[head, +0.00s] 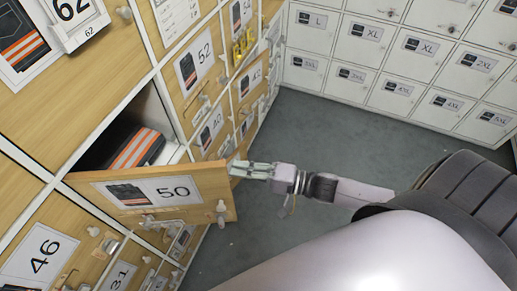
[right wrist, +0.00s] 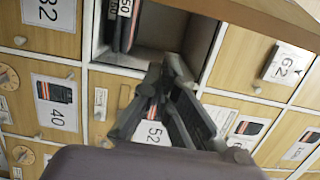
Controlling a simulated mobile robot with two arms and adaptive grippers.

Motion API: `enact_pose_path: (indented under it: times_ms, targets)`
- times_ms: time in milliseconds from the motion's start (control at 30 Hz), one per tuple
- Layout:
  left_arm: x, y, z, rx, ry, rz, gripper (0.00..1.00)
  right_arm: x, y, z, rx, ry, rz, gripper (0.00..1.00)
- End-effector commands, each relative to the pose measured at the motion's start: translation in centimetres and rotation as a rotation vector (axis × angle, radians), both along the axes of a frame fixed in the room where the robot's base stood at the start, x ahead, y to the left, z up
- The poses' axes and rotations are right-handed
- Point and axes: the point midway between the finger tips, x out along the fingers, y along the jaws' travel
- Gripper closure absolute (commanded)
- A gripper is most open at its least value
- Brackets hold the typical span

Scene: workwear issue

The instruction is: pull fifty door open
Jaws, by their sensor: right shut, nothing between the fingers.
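The fifty door (head: 215,180) is a wooden locker door with a white "50" label and a small pale knob. In the head view it stands swung out from its compartment (head: 165,105). Folded dark workwear with orange and pale stripes (head: 138,148) lies inside. My right gripper (head: 240,169) is shut and empty at the door's free upper right edge; I cannot tell whether it touches. In the right wrist view its dark fingers (right wrist: 168,85) are together in front of the open compartment, where dark garments (right wrist: 125,28) show. My left gripper is not in view.
Wooden locker doors surround the opening, including door 52 (head: 195,62) and door 46 (head: 45,255), with knobs and label holders sticking out. White lockers (head: 365,50) line the back wall. Grey floor (head: 320,125) is clear between them.

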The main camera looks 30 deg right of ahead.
Motion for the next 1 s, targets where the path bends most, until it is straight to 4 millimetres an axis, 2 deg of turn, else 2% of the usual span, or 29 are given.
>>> enact_pose_path:
  times_ms: [33, 200, 400, 833, 1000]
  targets:
    - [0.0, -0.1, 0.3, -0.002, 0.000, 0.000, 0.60, 0.7, 0.6, 0.3, 0.004, -0.002, -0.001, 1.00]
    - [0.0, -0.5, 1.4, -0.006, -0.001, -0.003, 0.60, -1.7, 1.4, 0.2, 0.003, 0.003, -0.001, 1.00]
    - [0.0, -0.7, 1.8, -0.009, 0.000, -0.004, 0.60, -3.1, 2.0, 0.1, 0.001, 0.001, -0.001, 1.00]
    - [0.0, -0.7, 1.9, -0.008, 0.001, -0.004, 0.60, -3.3, 2.2, 0.0, 0.001, 0.000, -0.001, 1.00]
    - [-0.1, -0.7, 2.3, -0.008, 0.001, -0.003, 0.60, -3.5, 3.0, 0.2, 0.004, 0.001, -0.015, 1.00]
